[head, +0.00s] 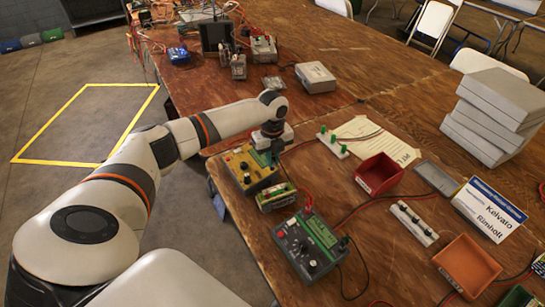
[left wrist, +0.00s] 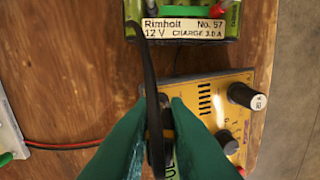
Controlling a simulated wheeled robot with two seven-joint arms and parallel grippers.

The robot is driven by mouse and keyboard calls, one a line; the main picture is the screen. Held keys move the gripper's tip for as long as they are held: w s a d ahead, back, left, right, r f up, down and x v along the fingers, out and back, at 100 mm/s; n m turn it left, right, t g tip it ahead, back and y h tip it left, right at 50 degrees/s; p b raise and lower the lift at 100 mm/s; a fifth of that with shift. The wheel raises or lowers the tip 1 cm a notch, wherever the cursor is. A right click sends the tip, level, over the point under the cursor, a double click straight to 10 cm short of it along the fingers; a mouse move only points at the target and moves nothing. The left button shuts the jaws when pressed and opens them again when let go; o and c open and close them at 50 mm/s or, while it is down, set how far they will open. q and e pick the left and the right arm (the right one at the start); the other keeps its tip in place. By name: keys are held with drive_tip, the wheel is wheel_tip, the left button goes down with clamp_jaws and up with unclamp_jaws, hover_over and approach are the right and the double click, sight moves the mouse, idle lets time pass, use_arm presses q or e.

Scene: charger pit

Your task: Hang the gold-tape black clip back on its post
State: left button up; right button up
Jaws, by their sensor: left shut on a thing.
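My left gripper (head: 270,148) is over the yellow charger (head: 246,172) at the near table edge. In the left wrist view its green fingers (left wrist: 158,128) are shut on a black clip (left wrist: 156,112), with a small gold band beside it. The fingers hide much of the clip. A black lead runs from it up across the battery label (left wrist: 185,29). The yellow charger (left wrist: 215,105) lies below the clip in that view. I cannot tell whether the clip touches it. A white strip with green posts (head: 332,144) lies right of the gripper. My right gripper is not in view.
A green battery (head: 276,196) and a dark green charger (head: 311,246) stand nearer me. A red bin (head: 379,173), another white post strip (head: 413,223), an orange bin (head: 467,264) and a name sign (head: 489,208) are to the right. Leads cross the table.

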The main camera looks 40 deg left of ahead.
use_arm(q)
drive_tip(key=shift+f+p, duration=0.25)
drive_tip(key=shift+p, duration=0.35)
idle(1.0)
drive_tip(key=o, duration=0.8)
drive_tip(key=shift+o, duration=0.2)
drive_tip(key=shift+o, duration=1.1)
drive_tip(key=shift+r, duration=0.1)
wheel_tip(320, 180, up, 7)
drive_tip(key=p, duration=0.7)
drive_tip(key=shift+r+p, duration=0.2)
drive_tip(key=shift+p, duration=0.1)
